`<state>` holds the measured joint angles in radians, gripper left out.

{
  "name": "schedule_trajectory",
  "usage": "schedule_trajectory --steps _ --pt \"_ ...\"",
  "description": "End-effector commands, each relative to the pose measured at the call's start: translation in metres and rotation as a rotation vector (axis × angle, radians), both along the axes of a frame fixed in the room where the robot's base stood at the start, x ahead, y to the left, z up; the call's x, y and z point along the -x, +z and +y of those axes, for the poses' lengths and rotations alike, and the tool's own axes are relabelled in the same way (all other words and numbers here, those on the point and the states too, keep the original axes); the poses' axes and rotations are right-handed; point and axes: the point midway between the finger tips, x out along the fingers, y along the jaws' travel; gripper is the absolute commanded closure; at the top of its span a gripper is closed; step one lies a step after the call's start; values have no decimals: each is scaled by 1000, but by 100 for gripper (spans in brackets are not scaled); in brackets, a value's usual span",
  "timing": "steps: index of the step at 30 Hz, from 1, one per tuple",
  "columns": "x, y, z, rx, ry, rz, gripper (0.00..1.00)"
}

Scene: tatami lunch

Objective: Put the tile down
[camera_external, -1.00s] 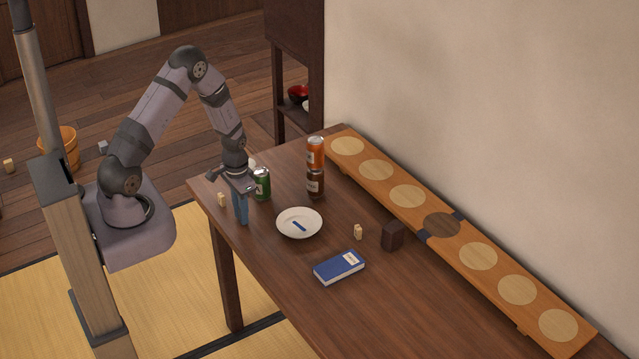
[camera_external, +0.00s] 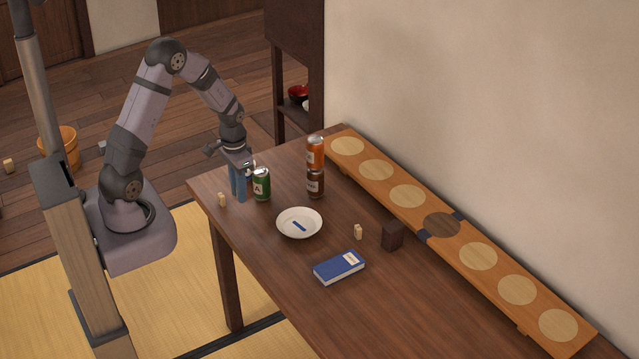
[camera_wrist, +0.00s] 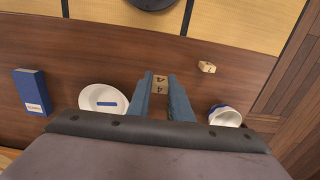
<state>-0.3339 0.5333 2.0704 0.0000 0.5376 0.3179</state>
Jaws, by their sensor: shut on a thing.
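My gripper (camera_external: 238,196) is over the far left end of the table, beside the green can, with its blue fingers pointing down. In the wrist view, the gripper (camera_wrist: 160,92) is shut on a small pale wooden tile (camera_wrist: 160,80) with dark marks on it. The held tile cannot be made out in the outside view, and its height over the table is hard to tell. Another pale tile (camera_external: 222,199) lies on the table near the left edge, apart from the fingers; it also shows in the wrist view (camera_wrist: 207,67). A third tile (camera_external: 357,231) stands beside the dark block.
A white plate (camera_external: 299,235) with a blue strip, a green can (camera_external: 261,185), an orange can (camera_external: 315,152) on a brown can (camera_external: 315,183), a blue box (camera_external: 339,267) and a dark block (camera_external: 393,236) are on the table. A white bowl (camera_wrist: 224,116) is near the gripper. A long board (camera_external: 500,283) lines the wall.

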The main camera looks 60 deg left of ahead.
Motion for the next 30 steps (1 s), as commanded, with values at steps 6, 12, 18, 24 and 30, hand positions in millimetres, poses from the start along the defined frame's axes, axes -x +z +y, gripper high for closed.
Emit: schedule_trajectory --steps 6,12,18,24,30 --pt "0 16 0 0 0 -1 100" --pt "-1 17 -3 0 -10 0 100" --pt "-5 4 -29 1 -80 2 100" --pt "-25 -15 -74 0 -209 -1 100" --pt "-75 -15 -118 0 -322 -4 100"
